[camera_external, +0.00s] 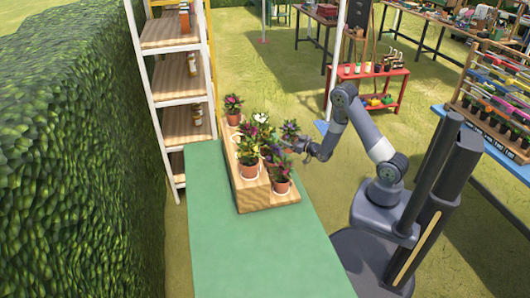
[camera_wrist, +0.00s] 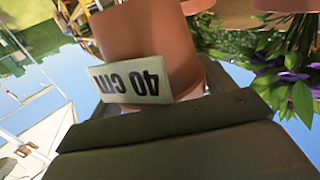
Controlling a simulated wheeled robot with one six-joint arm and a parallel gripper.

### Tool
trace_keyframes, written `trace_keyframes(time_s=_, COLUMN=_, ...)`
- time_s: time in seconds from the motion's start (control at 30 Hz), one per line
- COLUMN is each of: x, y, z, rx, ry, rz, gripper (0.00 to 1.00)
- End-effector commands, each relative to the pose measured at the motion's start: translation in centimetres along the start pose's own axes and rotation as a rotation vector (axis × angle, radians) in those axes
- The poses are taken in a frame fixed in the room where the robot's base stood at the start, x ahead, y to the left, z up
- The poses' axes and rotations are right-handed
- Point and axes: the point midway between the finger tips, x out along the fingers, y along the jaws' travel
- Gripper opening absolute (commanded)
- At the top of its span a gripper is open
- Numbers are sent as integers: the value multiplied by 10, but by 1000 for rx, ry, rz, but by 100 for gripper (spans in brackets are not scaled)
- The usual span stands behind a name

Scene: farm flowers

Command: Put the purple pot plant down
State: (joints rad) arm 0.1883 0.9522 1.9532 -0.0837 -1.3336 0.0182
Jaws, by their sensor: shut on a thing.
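My gripper (camera_external: 299,146) reaches in from the right at the plant stand, and its dark jaw (camera_wrist: 180,150) fills the bottom of the wrist view. It is shut on a terracotta pot (camera_wrist: 150,40) with a white "40 cm" label, which appears upside down in that view. Purple flowers (camera_wrist: 295,75) with green leaves show at the right there, but I cannot tell which pot they belong to. In the external view a dark leafy plant with purplish blooms (camera_external: 289,130) is right by my gripper. Its pot is hidden by foliage and the gripper, so contact with the stand cannot be told.
A stepped wooden stand (camera_external: 253,196) on a green table (camera_external: 225,255) holds several potted plants close together. The table's front is clear. Shelves (camera_external: 184,125) stand behind left.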

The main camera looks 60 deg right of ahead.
Motion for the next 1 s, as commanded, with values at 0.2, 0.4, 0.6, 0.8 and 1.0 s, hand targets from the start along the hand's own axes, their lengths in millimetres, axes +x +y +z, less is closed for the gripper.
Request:
trace_keyframes(time_s=0.2, x=-48, y=-2, z=38, rx=2, ry=-1, rz=-70, gripper=41)
trace_keyframes(time_s=0.4, x=-68, y=-8, z=45, rx=1, ry=4, rz=-105, gripper=41)
trace_keyframes(time_s=0.6, x=-76, y=-34, z=30, rx=0, ry=7, rz=-115, gripper=41)
trace_keyframes(time_s=0.8, x=-95, y=-72, z=5, rx=1, ry=7, rz=-116, gripper=41)
trace_keyframes(time_s=1.0, x=-93, y=-74, z=-31, rx=1, ry=4, rz=-106, gripper=41)
